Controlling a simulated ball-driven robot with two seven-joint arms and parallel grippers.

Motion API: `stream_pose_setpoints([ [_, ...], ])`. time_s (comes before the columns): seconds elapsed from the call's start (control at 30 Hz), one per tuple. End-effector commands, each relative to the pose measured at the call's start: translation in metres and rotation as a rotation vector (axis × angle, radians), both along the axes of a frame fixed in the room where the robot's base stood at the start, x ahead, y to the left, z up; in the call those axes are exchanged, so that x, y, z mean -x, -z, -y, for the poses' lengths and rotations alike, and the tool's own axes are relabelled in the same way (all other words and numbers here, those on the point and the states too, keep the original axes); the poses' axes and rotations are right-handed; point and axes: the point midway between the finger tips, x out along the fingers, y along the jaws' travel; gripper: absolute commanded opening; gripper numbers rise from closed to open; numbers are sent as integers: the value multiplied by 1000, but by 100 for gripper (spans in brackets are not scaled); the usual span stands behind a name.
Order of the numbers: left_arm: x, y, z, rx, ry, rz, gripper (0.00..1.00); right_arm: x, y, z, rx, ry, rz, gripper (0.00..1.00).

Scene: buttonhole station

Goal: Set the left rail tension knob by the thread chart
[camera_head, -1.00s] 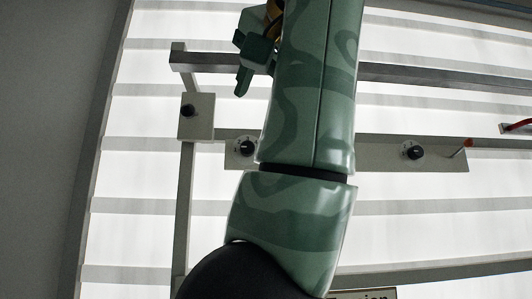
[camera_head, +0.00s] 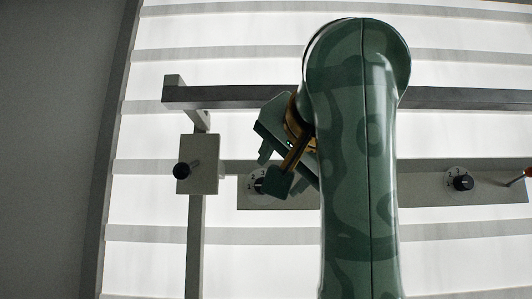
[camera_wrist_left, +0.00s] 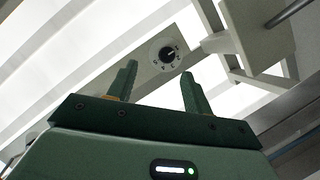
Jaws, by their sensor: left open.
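The knob's exact setting is too small to read. No thread chart is in view. My right gripper is not in view.
A second dial knob (camera_head: 462,183) sits on the panel's right part. A plate (camera_head: 205,150) with a black ball-ended rod (camera_head: 181,171) stands left of the dial. A grey bar (camera_head: 240,97) runs above. A red-tipped rod (camera_head: 528,172) is at the right edge.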

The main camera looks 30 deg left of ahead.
Motion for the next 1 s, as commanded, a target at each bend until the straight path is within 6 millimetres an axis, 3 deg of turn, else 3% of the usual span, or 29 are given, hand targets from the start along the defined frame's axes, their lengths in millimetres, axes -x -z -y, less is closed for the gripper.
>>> stream_pose_setpoints([
  [0.03, -1, -7, -2, 3, 1, -3, 50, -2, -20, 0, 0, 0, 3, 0],
  [0.3, -44, -3, -47, 3, 1, -6, 50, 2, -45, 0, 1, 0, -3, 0],
  [0.5, -64, 4, -68, 3, 1, -2, 50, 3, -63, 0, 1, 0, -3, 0],
  [0.9, -70, 10, -75, 1, 1, -1, 50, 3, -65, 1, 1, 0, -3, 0],
  [1.0, -70, 9, -75, 1, 1, -1, 23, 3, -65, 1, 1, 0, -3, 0],
])
